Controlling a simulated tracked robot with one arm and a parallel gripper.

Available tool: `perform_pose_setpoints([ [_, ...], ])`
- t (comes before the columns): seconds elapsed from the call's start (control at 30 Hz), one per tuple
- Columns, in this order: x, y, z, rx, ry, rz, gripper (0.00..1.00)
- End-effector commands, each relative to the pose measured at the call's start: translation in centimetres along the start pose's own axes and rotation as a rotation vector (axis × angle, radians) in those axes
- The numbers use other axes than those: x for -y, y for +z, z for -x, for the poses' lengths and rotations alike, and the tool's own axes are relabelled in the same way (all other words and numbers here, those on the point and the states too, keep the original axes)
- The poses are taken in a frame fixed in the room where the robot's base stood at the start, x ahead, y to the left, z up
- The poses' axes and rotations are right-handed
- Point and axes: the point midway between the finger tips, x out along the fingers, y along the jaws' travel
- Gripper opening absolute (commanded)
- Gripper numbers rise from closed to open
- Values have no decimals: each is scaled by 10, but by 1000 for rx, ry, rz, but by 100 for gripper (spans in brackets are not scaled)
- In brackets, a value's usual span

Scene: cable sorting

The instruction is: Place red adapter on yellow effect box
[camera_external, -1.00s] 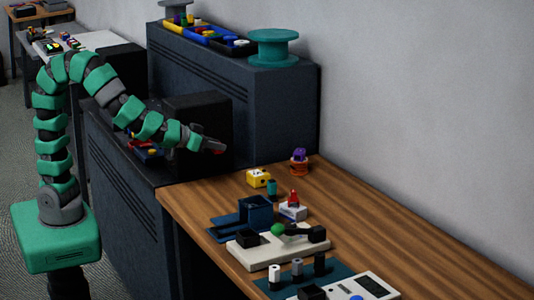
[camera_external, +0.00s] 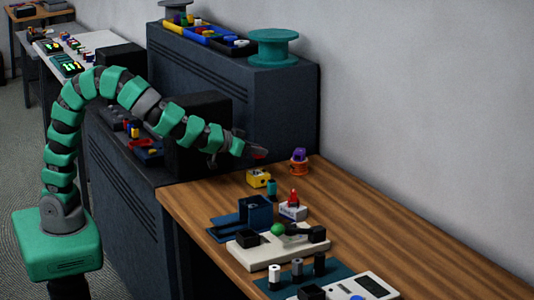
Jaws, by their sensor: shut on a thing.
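My gripper (camera_external: 256,152) is at the end of my green arm, raised in the air above the far end of the wooden table. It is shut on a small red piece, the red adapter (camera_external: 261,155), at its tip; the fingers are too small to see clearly. The yellow effect box (camera_external: 258,179) sits on the table near its far left edge. In the picture the gripper and red adapter are just above the box, apart from it. The exact height is hard to tell.
An orange and purple item (camera_external: 299,162) stands right of the yellow box. A teal cylinder (camera_external: 272,188), a white box with a red top (camera_external: 293,208) and a dark blue bin (camera_external: 256,208) stand nearer. A dark cabinet (camera_external: 245,110) rises behind.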

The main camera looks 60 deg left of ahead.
Motion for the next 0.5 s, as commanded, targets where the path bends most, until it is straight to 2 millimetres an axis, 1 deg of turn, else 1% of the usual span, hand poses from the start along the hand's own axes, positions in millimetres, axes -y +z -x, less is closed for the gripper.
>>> perform_pose_setpoints([
  [0.03,0,9,-4,1,0,-1,4],
  [0.2,0,25,-10,0,0,-2,4],
  [0.5,0,25,-10,0,0,-1,4],
])
